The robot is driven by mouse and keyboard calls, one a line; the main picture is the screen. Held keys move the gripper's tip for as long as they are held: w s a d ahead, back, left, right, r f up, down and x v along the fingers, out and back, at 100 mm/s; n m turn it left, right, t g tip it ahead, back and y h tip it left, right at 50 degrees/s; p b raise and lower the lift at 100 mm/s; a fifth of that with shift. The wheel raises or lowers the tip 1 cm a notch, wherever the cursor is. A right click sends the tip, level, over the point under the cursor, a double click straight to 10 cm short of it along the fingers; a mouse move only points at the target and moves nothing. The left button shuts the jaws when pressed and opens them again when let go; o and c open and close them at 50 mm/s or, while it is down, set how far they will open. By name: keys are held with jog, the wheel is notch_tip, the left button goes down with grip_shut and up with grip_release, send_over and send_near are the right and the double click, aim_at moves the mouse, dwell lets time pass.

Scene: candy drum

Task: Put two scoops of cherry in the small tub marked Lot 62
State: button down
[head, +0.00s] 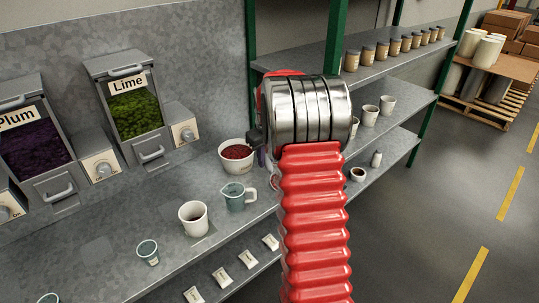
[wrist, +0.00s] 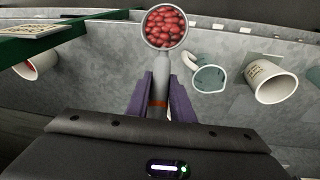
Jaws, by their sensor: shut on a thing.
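In the wrist view my gripper (wrist: 160,97) has its purple fingers shut on the grey handle of a scoop (wrist: 161,68). The scoop's round bowl is heaped with red candies (wrist: 166,27). A white tub (head: 238,168) with red contents stands on the counter in the head view; a tub with red inside also shows at the left of the wrist view (wrist: 47,66).
A teal jug (head: 235,201) stands between the two tubs. Small teal cups (head: 148,251) sit at the counter's left. Lime (head: 130,98) and Plum (head: 32,150) dispensers line the wall. A green-posted shelf rack (head: 340,75) holds jars and cups behind my arm.

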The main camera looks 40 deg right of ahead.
jog(key=s+a+f, duration=0.1)
jog(key=a, duration=1.2)
jog(key=s+a+f, duration=0.1)
jog(key=a, duration=1.3)
jog(key=shift+f+n, duration=0.25)
jog(key=shift+n, duration=0.05)
